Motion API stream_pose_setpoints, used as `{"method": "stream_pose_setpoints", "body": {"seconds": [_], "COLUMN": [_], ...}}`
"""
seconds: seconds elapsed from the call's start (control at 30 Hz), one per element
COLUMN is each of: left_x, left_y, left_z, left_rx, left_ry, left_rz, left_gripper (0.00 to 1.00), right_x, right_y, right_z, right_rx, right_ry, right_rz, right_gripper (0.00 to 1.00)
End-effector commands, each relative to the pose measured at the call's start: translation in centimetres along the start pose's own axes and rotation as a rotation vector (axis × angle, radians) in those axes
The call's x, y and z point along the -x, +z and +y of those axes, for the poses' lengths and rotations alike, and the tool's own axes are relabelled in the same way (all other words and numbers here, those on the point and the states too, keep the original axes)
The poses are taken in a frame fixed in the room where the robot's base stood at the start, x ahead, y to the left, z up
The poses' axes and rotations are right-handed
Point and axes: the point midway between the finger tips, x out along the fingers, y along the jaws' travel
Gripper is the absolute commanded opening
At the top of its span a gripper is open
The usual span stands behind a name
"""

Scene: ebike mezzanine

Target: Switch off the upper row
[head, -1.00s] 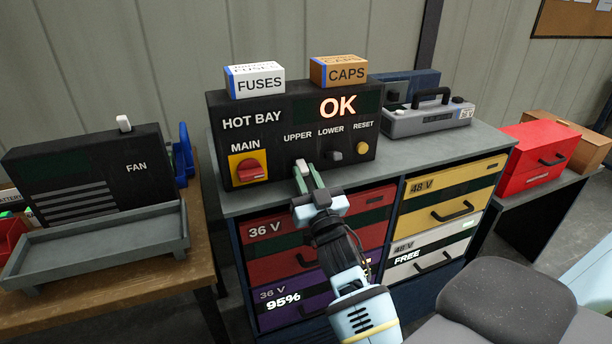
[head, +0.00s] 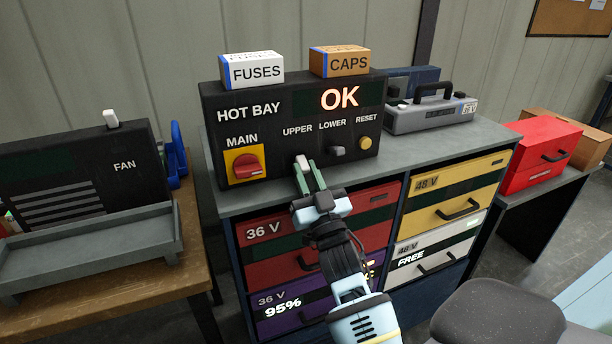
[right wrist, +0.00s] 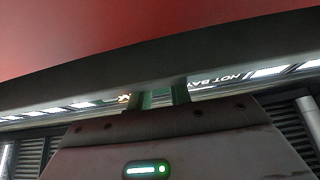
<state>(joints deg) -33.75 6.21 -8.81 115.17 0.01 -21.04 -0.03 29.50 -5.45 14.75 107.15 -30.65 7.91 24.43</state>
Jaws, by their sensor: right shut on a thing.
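The black HOT BAY panel (head: 273,112) stands on the grey cabinet top, with its display reading OK. The UPPER switch (head: 301,161) has a pale lever, partly hidden by my right gripper. My right gripper (head: 307,172) reaches up from below, its green fingers shut on the UPPER switch lever. The LOWER switch (head: 336,151) is grey and apart from the fingers. In the right wrist view the gripper's fingertips (right wrist: 157,97) pass behind a dark edge, and the lever cannot be made out. My left gripper is not in view.
The red MAIN knob (head: 247,167) and yellow RESET button (head: 365,143) flank the switches. The FUSES box (head: 252,70) and CAPS box (head: 339,62) sit on the panel. Drawers (head: 330,228) lie below. A FAN unit (head: 85,165) stands left with a grey tray (head: 90,248).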

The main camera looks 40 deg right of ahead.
Motion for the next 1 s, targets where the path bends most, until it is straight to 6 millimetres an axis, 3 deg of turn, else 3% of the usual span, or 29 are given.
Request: {"method": "stream_pose_setpoints", "body": {"seconds": [0.03, 0.2, 0.53, 1.0], "left_x": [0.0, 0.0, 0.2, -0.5], "left_y": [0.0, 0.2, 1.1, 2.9], "left_z": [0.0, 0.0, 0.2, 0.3], "left_rx": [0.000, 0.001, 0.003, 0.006], "left_ry": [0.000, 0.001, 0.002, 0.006], "left_rz": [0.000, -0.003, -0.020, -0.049], "left_gripper": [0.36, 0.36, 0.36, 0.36], "right_x": [0.0, 0.0, 0.4, 6.9], "right_y": [0.0, 0.0, 0.1, 0.2], "right_z": [0.0, 0.0, 0.0, 0.0], "right_rx": [-0.001, -0.001, -0.001, -0.002], "right_ry": [0.000, 0.000, 0.000, 0.000], "right_rz": [0.000, 0.000, -0.001, -0.004], "right_gripper": [0.21, 0.42, 0.42, 0.42]}}
